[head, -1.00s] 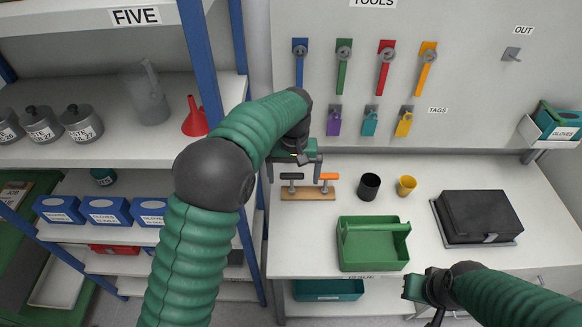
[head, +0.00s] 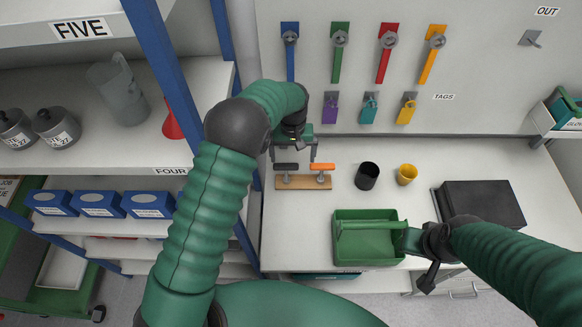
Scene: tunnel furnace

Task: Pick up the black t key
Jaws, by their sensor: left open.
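The black T key (head: 286,167) stands at the left of a wooden block (head: 303,183) on the worktop. An orange T key (head: 321,167) stands at the right of the same block. My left gripper (head: 293,154) is open and empty. Its fingers point down just above and behind the keys, one left of the black handle and one near the gap between the two handles. How high the fingertips are above the handle is hard to tell. My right gripper (head: 413,242) is beside the right edge of the green tote (head: 369,255); its jaws do not show clearly.
A black cup (head: 367,176) and a yellow cup (head: 406,174) stand right of the block. A black case (head: 484,204) lies farther right. A tool board with hanging wrenches and tags rises behind. Shelving with a blue post (head: 165,75) is close on the left.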

